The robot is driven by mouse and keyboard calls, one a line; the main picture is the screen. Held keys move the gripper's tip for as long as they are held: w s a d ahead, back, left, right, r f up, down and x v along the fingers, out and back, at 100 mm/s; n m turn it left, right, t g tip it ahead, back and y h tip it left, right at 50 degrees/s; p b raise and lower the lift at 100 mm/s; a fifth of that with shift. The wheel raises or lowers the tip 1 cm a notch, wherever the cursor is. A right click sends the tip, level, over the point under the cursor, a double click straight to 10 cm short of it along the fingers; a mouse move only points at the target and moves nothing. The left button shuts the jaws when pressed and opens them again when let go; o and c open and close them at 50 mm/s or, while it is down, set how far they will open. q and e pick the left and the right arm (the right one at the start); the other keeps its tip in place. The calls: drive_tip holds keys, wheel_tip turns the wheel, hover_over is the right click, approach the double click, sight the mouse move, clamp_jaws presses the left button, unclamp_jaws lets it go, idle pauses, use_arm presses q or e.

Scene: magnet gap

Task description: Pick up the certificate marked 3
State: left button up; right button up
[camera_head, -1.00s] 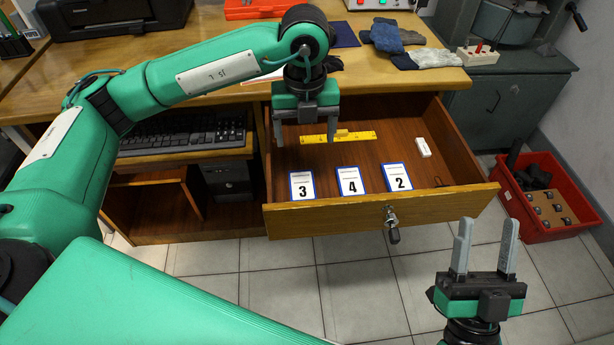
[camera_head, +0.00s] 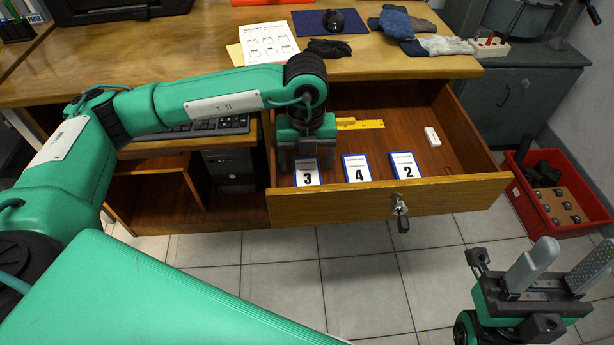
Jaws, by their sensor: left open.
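The certificate marked 3 (camera_head: 308,174) is a white card with a blue edge. It lies in the open drawer, leftmost of a row near the drawer front. The certificates marked 4 (camera_head: 358,170) and 2 (camera_head: 405,167) lie to its right. My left gripper (camera_head: 305,163) points down into the drawer, open, at the far end of the certificate marked 3. Its fingers stand around or just behind that card's top edge; I cannot tell whether they touch it. My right gripper (camera_head: 559,268) is at the lower right, its fingers apart and empty, away from the drawer.
A yellow ruler (camera_head: 359,124) and a white eraser (camera_head: 432,137) lie in the drawer. A red crate (camera_head: 555,192) stands on the floor at right. Gloves (camera_head: 437,45) and papers (camera_head: 266,42) lie on the desk.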

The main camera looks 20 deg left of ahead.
use_arm(q)
drive_tip(key=shift+f, duration=0.8)
drive_tip(key=shift+r, duration=0.1)
drive_tip(key=shift+c, duration=0.5)
drive_tip(key=c, duration=1)
drive_tip(key=shift+o, duration=0.2)
